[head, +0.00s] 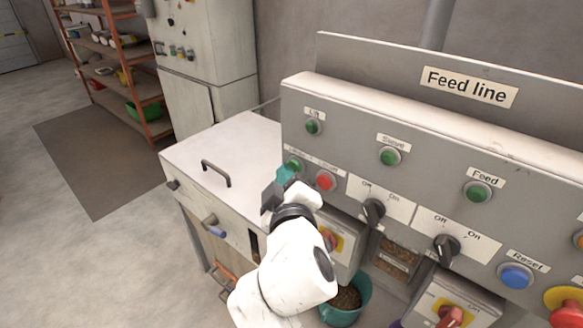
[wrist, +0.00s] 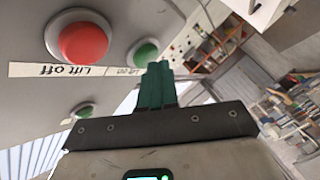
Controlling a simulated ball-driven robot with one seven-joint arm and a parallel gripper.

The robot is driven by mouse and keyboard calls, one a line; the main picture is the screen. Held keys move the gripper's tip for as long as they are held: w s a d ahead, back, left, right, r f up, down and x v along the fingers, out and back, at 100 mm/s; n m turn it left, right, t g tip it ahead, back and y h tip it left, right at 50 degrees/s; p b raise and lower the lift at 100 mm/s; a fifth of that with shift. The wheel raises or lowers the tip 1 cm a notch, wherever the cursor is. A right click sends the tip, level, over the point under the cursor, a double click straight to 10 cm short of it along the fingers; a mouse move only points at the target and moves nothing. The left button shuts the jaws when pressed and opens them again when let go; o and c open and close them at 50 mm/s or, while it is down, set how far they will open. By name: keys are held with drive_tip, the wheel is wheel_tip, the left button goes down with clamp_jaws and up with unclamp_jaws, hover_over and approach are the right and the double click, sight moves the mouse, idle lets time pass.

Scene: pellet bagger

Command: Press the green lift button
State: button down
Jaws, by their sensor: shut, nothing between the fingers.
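The green lift button (head: 294,164) is on the grey panel, left of the red "Lift off" button (head: 326,181). In the wrist view, the green button (wrist: 144,52) sits over the label "Lift on", partly covered by my fingers. My gripper (head: 286,175) is shut and empty, its teal fingers pressed together. Its tips are right by the green button, at its lower left in the head view. The wrist view shows the fingertips (wrist: 159,66) at the button's edge. I cannot tell whether they touch it.
A green "Lift" light (head: 313,127) sits above the button and a green "Sieve" one (head: 389,156) to its right. Black rotary switches (head: 373,211) stick out right of the red button. A white cabinet (head: 222,150) with a handle stands left of the panel. A teal bucket (head: 340,317) is below.

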drive_tip(key=shift+w+d, duration=0.1)
drive_tip(key=shift+w, duration=0.05)
idle(0.3)
drive_tip(key=shift+s+a, duration=0.45)
drive_tip(key=shift+s, duration=0.15)
drive_tip(key=s+a+b, duration=0.1)
drive_tip(key=s+a, duration=0.2)
drive_tip(key=s, duration=0.1)
drive_tip(key=shift+s+a, duration=0.35)
drive_tip(key=shift+s, duration=0.05)
idle(0.3)
